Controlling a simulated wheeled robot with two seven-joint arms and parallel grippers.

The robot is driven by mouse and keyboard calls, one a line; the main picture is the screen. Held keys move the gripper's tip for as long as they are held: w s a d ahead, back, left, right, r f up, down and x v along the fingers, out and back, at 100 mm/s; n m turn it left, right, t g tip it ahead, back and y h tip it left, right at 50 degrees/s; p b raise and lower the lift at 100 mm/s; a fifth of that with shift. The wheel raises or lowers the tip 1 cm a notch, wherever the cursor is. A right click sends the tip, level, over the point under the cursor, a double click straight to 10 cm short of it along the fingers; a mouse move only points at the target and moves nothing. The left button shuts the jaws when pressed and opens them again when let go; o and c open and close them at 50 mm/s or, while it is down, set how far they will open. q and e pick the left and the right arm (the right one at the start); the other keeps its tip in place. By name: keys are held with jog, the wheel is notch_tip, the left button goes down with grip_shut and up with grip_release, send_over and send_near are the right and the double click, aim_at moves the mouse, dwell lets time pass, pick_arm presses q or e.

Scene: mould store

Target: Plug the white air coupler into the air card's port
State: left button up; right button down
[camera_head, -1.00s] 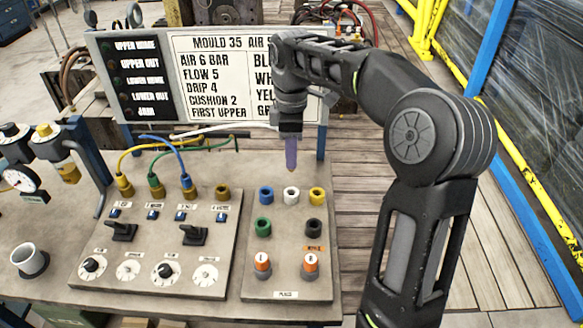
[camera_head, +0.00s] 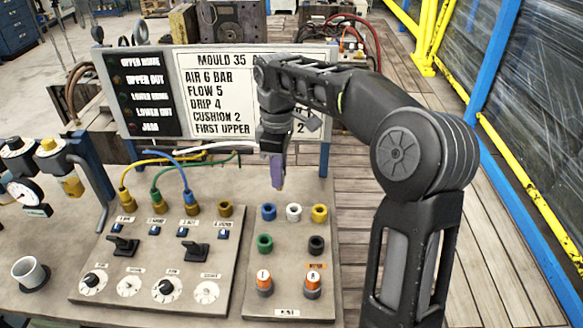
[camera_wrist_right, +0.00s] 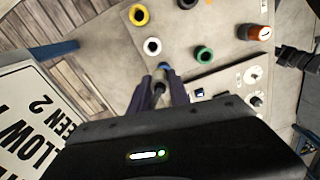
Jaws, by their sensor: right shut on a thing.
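My right gripper (camera_head: 278,186) is shut, fingers pointing down, above the back row of the right-hand panel. In the right wrist view the gripper (camera_wrist_right: 162,84) has a small, pale-grey piece between its fingers. It is mostly hidden; a white hose (camera_head: 205,148) runs toward the gripper, so I take it as the white air coupler. The board's air card (camera_head: 222,95) is partly covered by my arm. The panel has blue (camera_head: 269,212), white (camera_head: 293,212), yellow (camera_head: 319,213), green (camera_head: 265,243) and black (camera_head: 316,244) ring ports. The fingertips are apart from them. My left gripper is out of view.
On the left panel, yellow (camera_head: 124,199), green (camera_head: 158,205) and blue (camera_head: 190,203) hose couplers stand in a row beside an open brass port (camera_head: 225,208). Orange-topped knobs (camera_head: 313,285) stand at the front. A gauge (camera_head: 24,190) and cup (camera_head: 30,272) are at left.

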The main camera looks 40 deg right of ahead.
jog(key=w+a+f+m, duration=0.2)
jog(key=a, duration=0.2)
jog(key=w+a+f+m, duration=0.1)
jog(key=w+a+m, duration=0.1)
jog(key=a, duration=0.3)
jog(key=w+a+f+m, duration=0.2)
jog(key=a+m, duration=0.2)
jog(key=a, duration=0.1)
jog(key=shift+a+f, duration=0.2)
jog(key=shift+f, duration=0.1)
